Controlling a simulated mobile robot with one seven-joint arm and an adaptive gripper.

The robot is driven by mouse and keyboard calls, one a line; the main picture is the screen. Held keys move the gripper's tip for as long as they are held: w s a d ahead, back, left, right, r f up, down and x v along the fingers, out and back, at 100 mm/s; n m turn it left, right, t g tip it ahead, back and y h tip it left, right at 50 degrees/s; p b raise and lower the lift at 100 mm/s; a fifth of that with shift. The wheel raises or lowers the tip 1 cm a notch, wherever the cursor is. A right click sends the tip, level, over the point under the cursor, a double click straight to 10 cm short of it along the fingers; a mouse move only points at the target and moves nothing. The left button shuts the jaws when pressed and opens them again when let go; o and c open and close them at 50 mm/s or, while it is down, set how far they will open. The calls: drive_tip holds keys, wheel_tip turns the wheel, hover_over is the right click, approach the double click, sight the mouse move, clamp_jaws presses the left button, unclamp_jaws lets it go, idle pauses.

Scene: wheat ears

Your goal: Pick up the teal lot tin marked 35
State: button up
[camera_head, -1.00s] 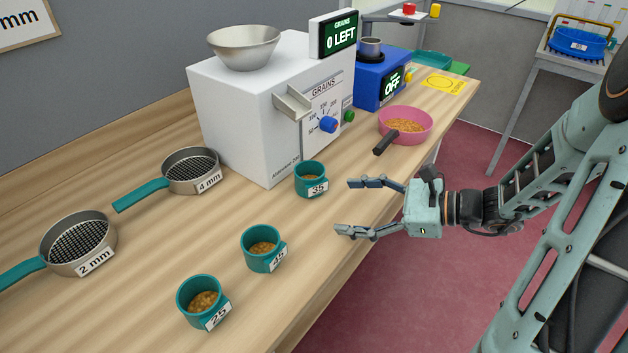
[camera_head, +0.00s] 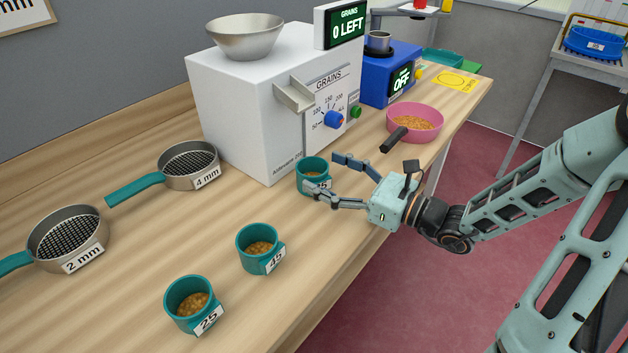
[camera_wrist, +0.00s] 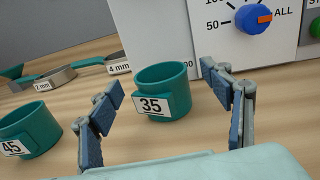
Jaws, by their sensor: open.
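The teal lot tin marked 35 (camera_head: 308,170) stands upright on the bench in front of the white grain counter, with grain inside. In the wrist view the tin (camera_wrist: 170,88) shows its 35 label facing me, ahead of and between the two fingers. My gripper (camera_head: 325,178) is open and empty. In the head view its fingers partly cover the tin and its label. In the wrist view my gripper (camera_wrist: 168,117) has one finger on each side, with the tin just beyond the fingertips; I cannot tell whether either touches it.
Tins marked 45 (camera_head: 256,243) and 25 (camera_head: 188,298) stand nearer on the bench. The white grain counter (camera_head: 235,115) rises close behind the 35 tin. A pink pan (camera_head: 428,133) sits to the right, and 4 mm (camera_head: 170,172) and 2 mm (camera_head: 50,250) sieves to the left.

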sight(300, 162)
drive_tip(key=x, duration=0.4)
drive_tip(key=shift+a, duration=0.15)
drive_tip(key=shift+c, duration=0.5)
drive_tip(key=c, duration=1.3)
drive_tip(key=shift+r, duration=0.2)
